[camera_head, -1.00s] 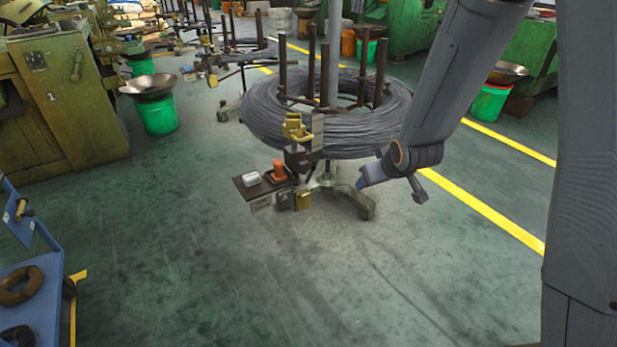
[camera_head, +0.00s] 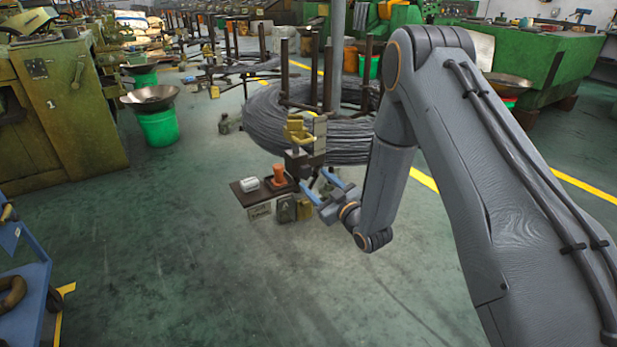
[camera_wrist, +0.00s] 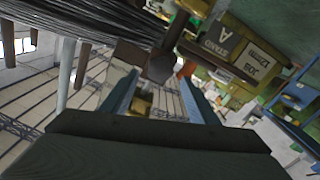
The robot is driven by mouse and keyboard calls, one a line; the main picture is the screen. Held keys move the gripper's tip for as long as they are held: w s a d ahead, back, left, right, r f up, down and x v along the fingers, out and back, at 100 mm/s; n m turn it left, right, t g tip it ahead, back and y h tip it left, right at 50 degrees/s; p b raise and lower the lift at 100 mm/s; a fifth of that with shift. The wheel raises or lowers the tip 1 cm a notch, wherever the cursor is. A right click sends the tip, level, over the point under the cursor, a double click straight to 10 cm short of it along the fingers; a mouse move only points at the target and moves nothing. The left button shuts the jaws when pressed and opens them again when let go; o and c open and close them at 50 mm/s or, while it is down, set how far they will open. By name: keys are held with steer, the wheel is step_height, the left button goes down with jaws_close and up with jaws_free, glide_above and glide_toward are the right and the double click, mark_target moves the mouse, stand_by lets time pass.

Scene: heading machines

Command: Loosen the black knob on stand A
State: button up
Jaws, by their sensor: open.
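The stand (camera_head: 300,160), with a yellow bracket and dark block, holds a large grey wire coil (camera_head: 262,118). In the wrist view, a plate (camera_wrist: 222,34) reads "STAND A". A dark knob-like piece (camera_wrist: 160,66) shows there just ahead of my fingertips, roughly between them. Whether they touch it, I cannot tell. In the head view I cannot pick out the knob clearly by the stand's block. My gripper (camera_head: 321,181) has blue fingers and is open, right of the stand's block. It also shows in the wrist view (camera_wrist: 158,80), with nothing seen held.
A green bucket (camera_head: 158,128) and machine (camera_head: 70,110) are left. A blue cart (camera_head: 25,300) is lower left. The front floor is clear.

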mark_target(307, 173)
steer(key=shift+x, duration=2.5)
steer(key=c, duration=1)
steer(key=shift+c, duration=0.2)
